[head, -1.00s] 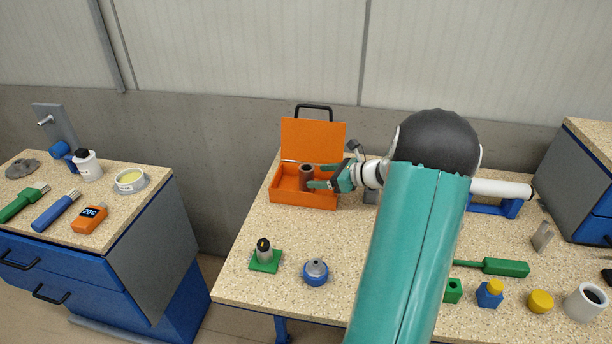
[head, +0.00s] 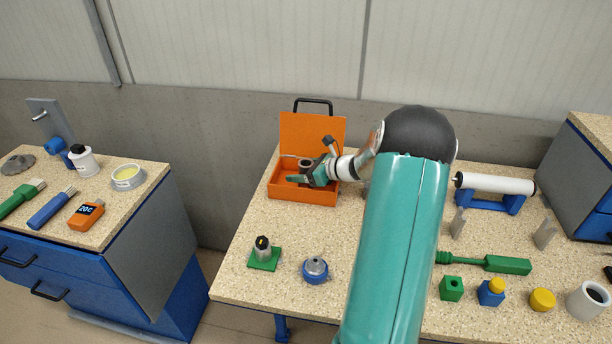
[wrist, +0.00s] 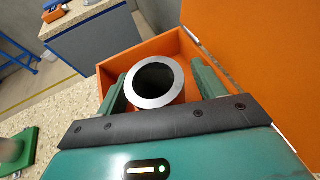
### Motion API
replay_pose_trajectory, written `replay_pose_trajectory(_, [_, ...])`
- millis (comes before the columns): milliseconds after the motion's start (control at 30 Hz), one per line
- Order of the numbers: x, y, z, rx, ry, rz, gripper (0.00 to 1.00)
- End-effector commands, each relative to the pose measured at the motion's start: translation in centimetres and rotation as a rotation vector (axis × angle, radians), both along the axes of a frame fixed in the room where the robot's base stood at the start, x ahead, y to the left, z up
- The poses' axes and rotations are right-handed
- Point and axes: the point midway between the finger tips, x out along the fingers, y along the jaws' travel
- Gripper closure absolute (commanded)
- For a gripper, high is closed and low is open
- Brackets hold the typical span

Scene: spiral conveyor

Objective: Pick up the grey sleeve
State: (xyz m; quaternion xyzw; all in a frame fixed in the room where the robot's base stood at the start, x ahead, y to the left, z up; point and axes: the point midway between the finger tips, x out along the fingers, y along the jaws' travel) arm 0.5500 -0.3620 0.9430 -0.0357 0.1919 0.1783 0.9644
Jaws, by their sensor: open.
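The grey sleeve (wrist: 165,103) stands upright in the orange toolbox (wrist: 118,77), its round open end facing up in the wrist view. In the head view only the top of the sleeve (head: 305,162) shows behind my gripper (head: 300,174). My gripper (wrist: 160,84) is open, with one green finger on either side of the sleeve. A gap shows beside the right finger; whether the left finger touches cannot be told. The sleeve's lower part is hidden.
The toolbox's raised lid (head: 312,134) and black handle (head: 313,104) stand behind the sleeve.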

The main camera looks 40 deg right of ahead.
Motion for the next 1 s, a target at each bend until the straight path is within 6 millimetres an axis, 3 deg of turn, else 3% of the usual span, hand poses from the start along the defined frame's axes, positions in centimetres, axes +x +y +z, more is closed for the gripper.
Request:
replay_pose_trajectory(100, [0.1, 0.0, 0.0, 0.000, 0.000, 0.001, 0.31])
replay_pose_trajectory(367, [0.1, -0.1, 0.0, 0.000, 0.000, 0.001, 0.82])
replay_pose_trajectory(767, [0.1, -0.1, 0.7, -0.001, -0.001, 0.000, 0.82])
replay_pose_trajectory(1000, [-0.2, 0.1, 3.8, -0.003, -0.002, 0.002, 0.82])
